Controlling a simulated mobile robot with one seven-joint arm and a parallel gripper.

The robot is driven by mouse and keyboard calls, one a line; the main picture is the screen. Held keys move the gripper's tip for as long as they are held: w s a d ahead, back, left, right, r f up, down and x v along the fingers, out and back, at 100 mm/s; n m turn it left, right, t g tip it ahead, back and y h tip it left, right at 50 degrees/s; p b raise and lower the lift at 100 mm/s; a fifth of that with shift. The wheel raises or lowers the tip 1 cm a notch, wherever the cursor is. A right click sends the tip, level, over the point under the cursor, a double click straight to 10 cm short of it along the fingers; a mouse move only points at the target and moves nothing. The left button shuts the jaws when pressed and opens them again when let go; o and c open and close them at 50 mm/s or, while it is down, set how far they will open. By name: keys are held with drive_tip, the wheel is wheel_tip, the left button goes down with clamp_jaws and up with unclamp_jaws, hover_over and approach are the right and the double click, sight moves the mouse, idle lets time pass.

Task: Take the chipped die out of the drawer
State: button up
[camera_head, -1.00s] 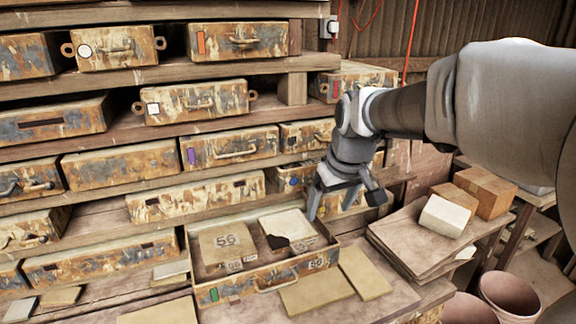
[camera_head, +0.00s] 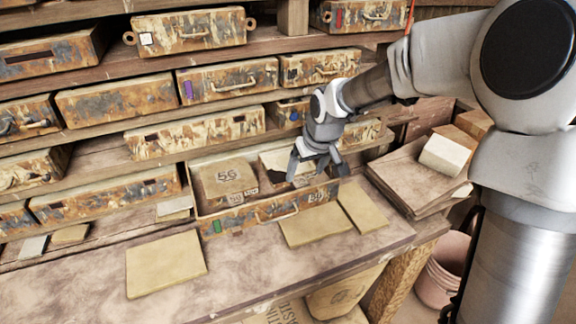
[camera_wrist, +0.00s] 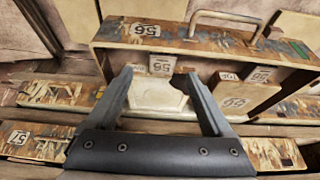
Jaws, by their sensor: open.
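The drawer (camera_head: 240,217) stands pulled out on the bench, with a green tag and a handle on its front. It also shows in the wrist view (camera_wrist: 180,40). The chipped die (camera_head: 274,159) is a pale slab with a dark broken corner in the drawer's right half. My gripper (camera_head: 318,170) is open above that half and partly hides it. In the wrist view, the pale die (camera_wrist: 157,96) shows between the open fingers of my gripper (camera_wrist: 158,77). I cannot tell how far down the fingers reach. A tan slab marked 56 (camera_head: 226,178) lies in the drawer's left half.
Tan slabs lie on the bench, one at the front (camera_head: 166,264) and another before the drawer (camera_head: 314,226). A stack of sheets (camera_head: 415,188) with a pale block (camera_head: 444,155) stands at right. Shelves of rusty drawers (camera_head: 228,80) rise behind. The bench front is mostly clear.

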sight(301, 182)
drive_tip(key=x, duration=0.5)
drive_tip(key=shift+s+a, duration=0.1)
drive_tip(key=shift+c, duration=0.2)
clamp_jaws()
idle(1.1)
